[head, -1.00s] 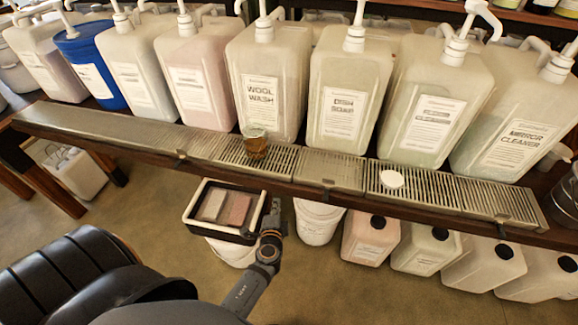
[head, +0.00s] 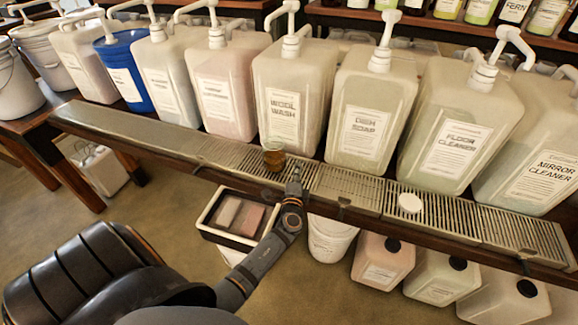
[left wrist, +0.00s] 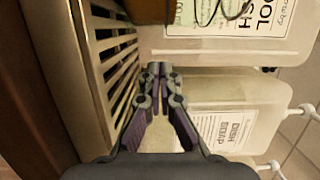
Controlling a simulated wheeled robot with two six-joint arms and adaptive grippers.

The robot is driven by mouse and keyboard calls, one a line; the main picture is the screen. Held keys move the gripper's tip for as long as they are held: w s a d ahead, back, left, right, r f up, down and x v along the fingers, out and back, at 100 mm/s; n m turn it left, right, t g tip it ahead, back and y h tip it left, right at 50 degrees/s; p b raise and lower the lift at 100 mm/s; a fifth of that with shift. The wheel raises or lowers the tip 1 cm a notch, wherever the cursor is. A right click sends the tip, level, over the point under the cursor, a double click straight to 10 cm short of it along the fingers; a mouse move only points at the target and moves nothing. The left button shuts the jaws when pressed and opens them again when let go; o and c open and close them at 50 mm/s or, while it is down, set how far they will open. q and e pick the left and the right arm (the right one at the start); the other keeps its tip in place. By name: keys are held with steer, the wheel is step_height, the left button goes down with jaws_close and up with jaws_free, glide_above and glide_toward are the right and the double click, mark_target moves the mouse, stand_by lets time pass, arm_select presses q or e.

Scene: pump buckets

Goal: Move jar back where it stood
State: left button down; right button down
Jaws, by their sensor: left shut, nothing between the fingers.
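The jar (head: 274,156), glass with amber contents, stands upright on the metal drip tray (head: 362,187) in front of the wool wash container (head: 293,100). In the left wrist view the jar's amber part (left wrist: 150,11) shows at the top edge, mostly cut off. My left gripper (head: 296,168) is just to the right of the jar, over the tray's edge, and apart from it. In the left wrist view its fingertips (left wrist: 160,70) are together and empty. My right gripper is not in view.
A white lid (head: 409,203) lies on the tray to the right. Large pump containers, including dish soap (head: 366,110) and floor cleaner (head: 455,130), stand close behind the tray. A box with two blocks (head: 238,215) is below the shelf's front edge.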

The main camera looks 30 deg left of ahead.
mark_target(255, 165)
arm_select(q)
steer(key=shift+s+a+p, duration=0.15)
steer(key=shift+s+a, duration=0.1)
steer(key=shift+a, duration=0.5)
steer(key=shift+s+a+p, duration=0.15)
steer(key=shift+s+a, duration=0.1)
steer(key=shift+a, duration=0.5)
steer(key=shift+f, duration=0.1)
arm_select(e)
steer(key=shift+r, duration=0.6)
